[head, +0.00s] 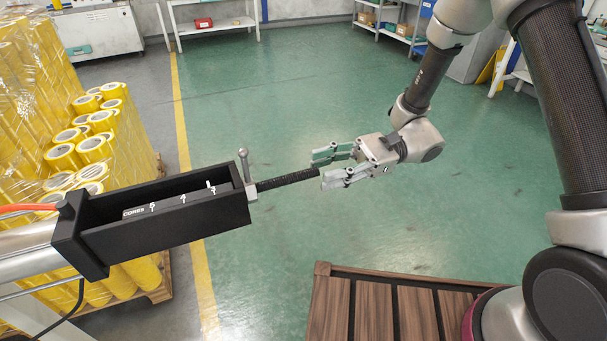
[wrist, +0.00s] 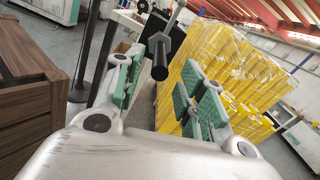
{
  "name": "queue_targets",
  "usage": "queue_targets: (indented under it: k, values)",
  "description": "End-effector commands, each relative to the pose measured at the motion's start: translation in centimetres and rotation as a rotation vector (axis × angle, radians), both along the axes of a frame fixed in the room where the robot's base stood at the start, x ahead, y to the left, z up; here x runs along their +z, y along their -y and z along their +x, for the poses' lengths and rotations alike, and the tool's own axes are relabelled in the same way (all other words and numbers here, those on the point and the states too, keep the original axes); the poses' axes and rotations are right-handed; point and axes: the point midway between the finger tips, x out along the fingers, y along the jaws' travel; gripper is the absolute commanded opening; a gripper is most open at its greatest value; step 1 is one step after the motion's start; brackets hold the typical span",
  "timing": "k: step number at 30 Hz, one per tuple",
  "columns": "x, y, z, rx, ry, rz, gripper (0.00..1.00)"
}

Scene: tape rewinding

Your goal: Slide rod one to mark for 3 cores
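The rod (head: 288,179) is black and ridged. It sticks out to the right from a black housing (head: 165,231) with a scale plate (head: 165,205) lettered "CORES" and marked 5, 4, 3. A short white line shows by the 3; I cannot tell whether it is a pointer. My gripper (head: 322,168) is open, with its fingers on either side of the rod's free end and no clear contact. In the wrist view the rod's dark round end (wrist: 160,70) shows between the green-padded fingers (wrist: 165,92). How far the rod reaches between the pads is hard to tell.
A silver ball-topped lever (head: 243,163) stands upright at the housing's right end, close to the rod. A wooden slatted crate (head: 318,310) is below right. Yellow tape rolls (head: 95,148) are stacked at the left. The green floor around my gripper is clear.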

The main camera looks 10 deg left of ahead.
Motion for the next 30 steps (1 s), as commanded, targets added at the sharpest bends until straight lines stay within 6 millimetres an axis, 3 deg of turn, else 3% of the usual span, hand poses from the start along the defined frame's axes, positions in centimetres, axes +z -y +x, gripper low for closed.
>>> queue_targets:
  k: [12,24,26,30]
  values:
    - [0.0,-5.5,-3.5,0.001,0.005,0.002,0.40]
    - [0.0,-6.6,-4.1,-0.001,0.004,0.001,0.40]
    - [0.0,-6.6,-4.1,-0.001,0.004,0.001,0.33]
    - [0.0,-6.6,-4.1,-0.001,0.004,0.001,0.07]
